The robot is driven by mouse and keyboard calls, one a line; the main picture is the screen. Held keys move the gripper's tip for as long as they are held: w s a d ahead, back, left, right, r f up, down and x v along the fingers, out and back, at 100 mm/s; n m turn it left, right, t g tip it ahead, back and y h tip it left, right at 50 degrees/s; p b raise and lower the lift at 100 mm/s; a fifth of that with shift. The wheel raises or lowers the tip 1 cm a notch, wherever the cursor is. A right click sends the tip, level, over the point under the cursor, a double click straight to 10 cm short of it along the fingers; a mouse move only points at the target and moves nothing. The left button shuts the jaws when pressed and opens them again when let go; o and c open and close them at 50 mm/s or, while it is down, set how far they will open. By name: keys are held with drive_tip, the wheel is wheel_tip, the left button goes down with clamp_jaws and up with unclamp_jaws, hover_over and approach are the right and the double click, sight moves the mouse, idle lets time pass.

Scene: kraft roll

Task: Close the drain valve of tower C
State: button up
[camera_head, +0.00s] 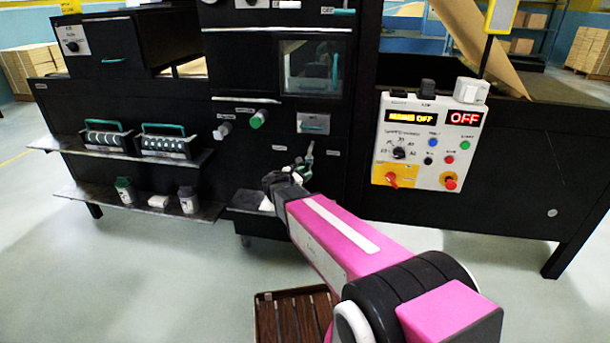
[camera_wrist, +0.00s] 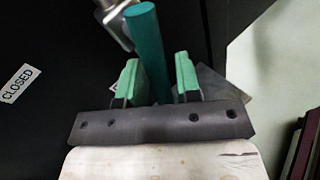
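The drain valve's teal lever handle (camera_wrist: 148,50) runs down from a metal fitting (camera_wrist: 112,22) on the black machine front in the wrist view. My gripper (camera_wrist: 160,80) has its two green-padded fingers on either side of the lever. The left pad looks close to the lever and a narrow gap shows on the right, so it looks open around it. A white CLOSED label (camera_wrist: 16,83) is left of the lever.
A control panel (camera_head: 428,140) reading OFF stands to the right. Two shelves (camera_head: 105,145) with teal-handled rollers and bottles are to the left. A green knob (camera_head: 258,119) is above. A brown slatted pallet (camera_head: 285,318) lies on the floor below my arm.

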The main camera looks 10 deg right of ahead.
drive_tip(key=shift+o, duration=0.4)
drive_tip(key=shift+a, duration=0.1)
drive_tip(key=v, duration=1)
drive_tip(key=shift+s+a, duration=0.25)
